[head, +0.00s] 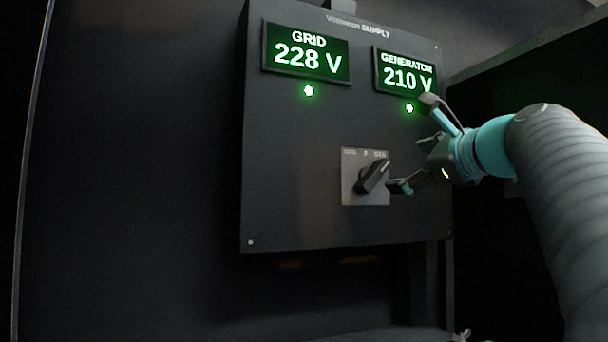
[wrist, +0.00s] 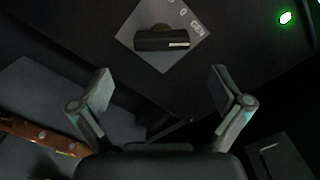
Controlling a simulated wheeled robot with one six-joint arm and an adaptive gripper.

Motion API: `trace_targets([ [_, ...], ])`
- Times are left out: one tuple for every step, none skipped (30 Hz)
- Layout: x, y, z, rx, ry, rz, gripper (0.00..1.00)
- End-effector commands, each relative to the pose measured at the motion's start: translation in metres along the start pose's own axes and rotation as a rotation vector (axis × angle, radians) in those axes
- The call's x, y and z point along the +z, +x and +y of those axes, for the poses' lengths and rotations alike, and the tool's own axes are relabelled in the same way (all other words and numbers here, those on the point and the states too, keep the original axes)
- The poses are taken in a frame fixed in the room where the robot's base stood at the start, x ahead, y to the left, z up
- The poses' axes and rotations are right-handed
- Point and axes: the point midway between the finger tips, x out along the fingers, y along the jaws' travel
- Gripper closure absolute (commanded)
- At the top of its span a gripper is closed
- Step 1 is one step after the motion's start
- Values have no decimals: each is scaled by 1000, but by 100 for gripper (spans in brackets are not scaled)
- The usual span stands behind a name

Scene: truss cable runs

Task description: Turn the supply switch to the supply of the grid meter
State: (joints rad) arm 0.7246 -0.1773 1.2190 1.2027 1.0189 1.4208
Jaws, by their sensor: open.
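The supply switch (head: 373,176) is a black rotary handle on a light grey plate (head: 352,195) low on the dark supply panel. Its handle tilts up to the right, its tip toward the GEN mark. In the wrist view the handle (wrist: 162,41) lies beyond my fingertips, with its pale pointer line toward the GEN lettering. The grid meter (head: 306,54) reads 228 V, with a lit green lamp below it. The generator meter (head: 405,74) reads 210 V, also with a green lamp. My gripper (head: 414,142) is open and empty, just right of the switch and apart from it.
The dark panel (head: 290,180) stands upright, with clear surface left of and below the switch. In the wrist view an orange-brown bar (wrist: 40,135) crosses the lower left, and a dark box (wrist: 278,160) shows at lower right.

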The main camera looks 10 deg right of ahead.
Motion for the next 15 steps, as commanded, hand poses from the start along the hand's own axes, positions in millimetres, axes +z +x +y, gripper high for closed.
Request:
trace_targets([
  [0, 8, 0, 3, 0, 0, 0],
  [-1, 13, -1, 1, 1, 1, 0],
  [-1, 20, -1, 2, 0, 0, 0],
  [-1, 25, -1, 0, -1, 1, 0],
  [-1, 30, -1, 0, -1, 1, 0],
  [-1, 37, -1, 1, 0, 1, 0],
  [-1, 43, -2, 1, 1, 2, 0],
  [-1, 49, -1, 2, 0, 1, 0],
  [0, 56, -2, 0, 0, 1, 0],
  [0, 62, -1, 2, 0, 0, 0],
  [-1, 68, -1, 1, 0, 2, 0],
  [0, 74, -1, 1, -1, 1, 0],
  [0, 79, -1, 1, 0, 0, 0],
  [0, 84, -1, 1, 0, 1, 0],
  [0, 90, 0, 1, 0, 0, 0],
])
